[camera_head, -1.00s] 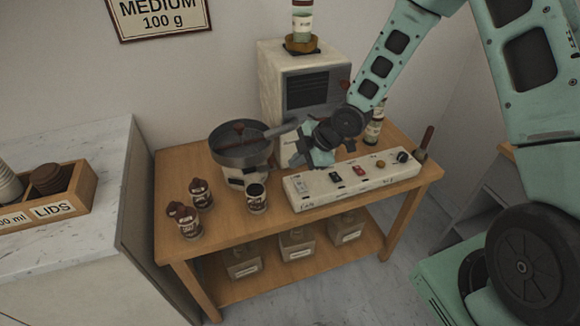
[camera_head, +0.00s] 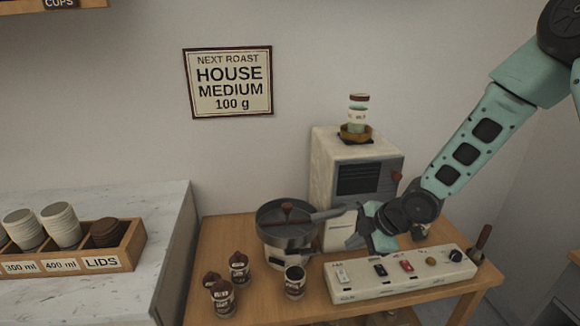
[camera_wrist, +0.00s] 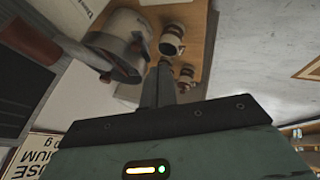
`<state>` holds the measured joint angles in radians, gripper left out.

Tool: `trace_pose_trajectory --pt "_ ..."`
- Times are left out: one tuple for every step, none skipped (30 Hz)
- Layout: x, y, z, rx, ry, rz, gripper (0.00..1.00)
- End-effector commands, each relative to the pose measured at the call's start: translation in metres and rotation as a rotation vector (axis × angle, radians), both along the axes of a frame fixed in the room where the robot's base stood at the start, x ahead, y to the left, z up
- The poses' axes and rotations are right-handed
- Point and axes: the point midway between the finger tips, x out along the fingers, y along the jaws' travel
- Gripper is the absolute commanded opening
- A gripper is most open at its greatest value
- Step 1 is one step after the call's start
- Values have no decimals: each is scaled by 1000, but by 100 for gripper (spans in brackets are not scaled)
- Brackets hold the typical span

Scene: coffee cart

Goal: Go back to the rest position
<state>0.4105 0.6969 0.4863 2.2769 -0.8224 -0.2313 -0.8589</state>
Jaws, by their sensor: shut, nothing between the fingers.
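My gripper (camera_head: 368,236) is in the head view above the wooden table (camera_head: 218,262), between the round metal pan (camera_head: 285,236) and the white switch panel (camera_head: 348,292). In the wrist view my gripper (camera_wrist: 160,78) has its fingers together, with nothing between them. The metal pan also shows in the wrist view (camera_wrist: 118,50), to the left of the fingers. Its handle reaches right, close to the gripper; I cannot tell whether they touch.
An open cup (camera_head: 294,284) and several lidded jars (camera_head: 222,298) stand at the table's front. A white boxy machine (camera_head: 325,160) stands behind. A marble counter (camera_head: 165,215) with a wooden cup-and-lid box (camera_head: 128,250) is at left. A sign (camera_head: 228,82) hangs on the wall.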

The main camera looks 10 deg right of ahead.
Motion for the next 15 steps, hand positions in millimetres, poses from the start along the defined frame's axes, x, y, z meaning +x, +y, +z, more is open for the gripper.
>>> trace_pose_trajectory --pt "-4 6 5 -13 15 -9 0" --pt "-7 9 9 -24 31 -24 0" --pt "-13 15 15 -41 58 -52 0" --pt "-20 20 21 -56 82 -79 0" --pt "-27 26 27 -72 109 -110 0" --pt "-39 33 37 -93 145 -161 0" --pt "-50 39 44 -110 176 -202 0" --pt "-61 45 52 -124 205 -248 0" --pt "-77 52 62 -141 243 -310 0" --pt "-90 57 70 -152 269 -354 0" --pt "-104 62 77 -161 295 -402 0" --pt "-123 68 87 -169 331 -464 0" --pt "-138 72 94 -175 356 -510 0" --pt "-152 76 101 -177 382 -556 0" --pt "-172 80 109 -181 415 -612 0"
